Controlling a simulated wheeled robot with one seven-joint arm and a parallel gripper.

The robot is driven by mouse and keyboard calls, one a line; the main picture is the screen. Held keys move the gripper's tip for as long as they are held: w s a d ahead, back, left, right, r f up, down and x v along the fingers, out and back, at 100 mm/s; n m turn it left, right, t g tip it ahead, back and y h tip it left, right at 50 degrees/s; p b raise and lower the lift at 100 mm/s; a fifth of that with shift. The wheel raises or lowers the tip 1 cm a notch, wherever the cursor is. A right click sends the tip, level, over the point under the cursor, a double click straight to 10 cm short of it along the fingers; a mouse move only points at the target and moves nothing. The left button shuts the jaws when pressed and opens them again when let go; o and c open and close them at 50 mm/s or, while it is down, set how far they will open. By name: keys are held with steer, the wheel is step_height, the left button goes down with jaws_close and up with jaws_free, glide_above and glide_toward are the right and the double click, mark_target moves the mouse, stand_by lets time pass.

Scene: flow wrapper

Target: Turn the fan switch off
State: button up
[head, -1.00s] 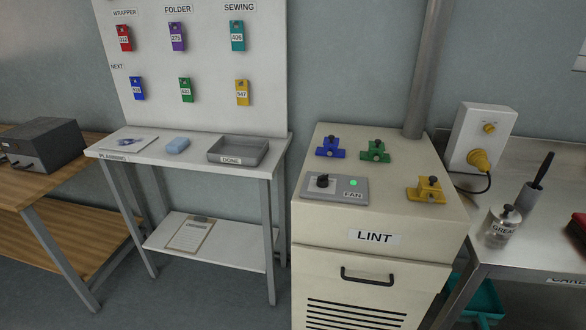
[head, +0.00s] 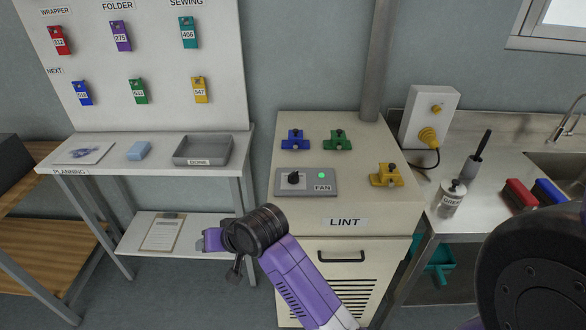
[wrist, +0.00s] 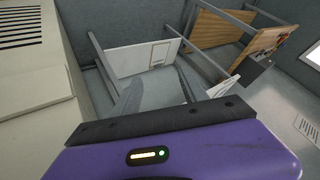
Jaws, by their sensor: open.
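The fan switch is a black knob (head: 294,177) on a grey panel (head: 322,187) labelled FAN, on top of the cream LINT cabinet (head: 290,222). A green light (head: 321,175) glows on the panel. My purple arm reaches up from the bottom in the head view, in front of the cabinet and below the panel, apart from the knob. My gripper shows in the wrist view (wrist: 155,95) with two grey fingers spread and nothing between them. In the head view its fingers are mostly hidden by the wrist.
Blue (head: 295,140), green (head: 338,139) and yellow (head: 387,175) clamp-like pieces stand around the panel on the cabinet top. A planning table (head: 110,176) with a grey tray (head: 203,150) stands left. A steel counter with a grease jar (head: 452,198) is at right.

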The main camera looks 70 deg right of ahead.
steer(key=s+d+r+m+g+h+p, duration=0.1)
steer(key=s+d+r+g, duration=0.1)
steer(key=d+r, duration=0.35)
steer(key=s+d+r+m+g+h+p, duration=0.1)
steer(key=s+d+r, duration=0.1)
steer(key=d, duration=0.7)
steer(key=m+g+p, duration=0.2)
steer(key=g, duration=0.2)
glide_toward(294, 174)
steer(key=f, duration=0.2)
steer(key=b+x, duration=0.5)
steer(key=b, duration=0.1)
steer(key=shift+w+f+b, duration=0.1)
steer(key=shift+f+b, duration=0.05)
steer(key=shift+b, duration=0.25)
steer(key=shift+w+d+f+n+h+b, duration=0.15)
steer(key=shift+d+f+b, duration=0.15)
steer(key=shift+f+b, duration=0.15)
steer(key=shift+w+d+f+n+h+b, duration=0.15)
steer(key=shift+d+f+b, duration=0.15)
steer(key=shift+f, duration=0.25)
steer(key=shift+s, duration=0.1)
jaws_close()
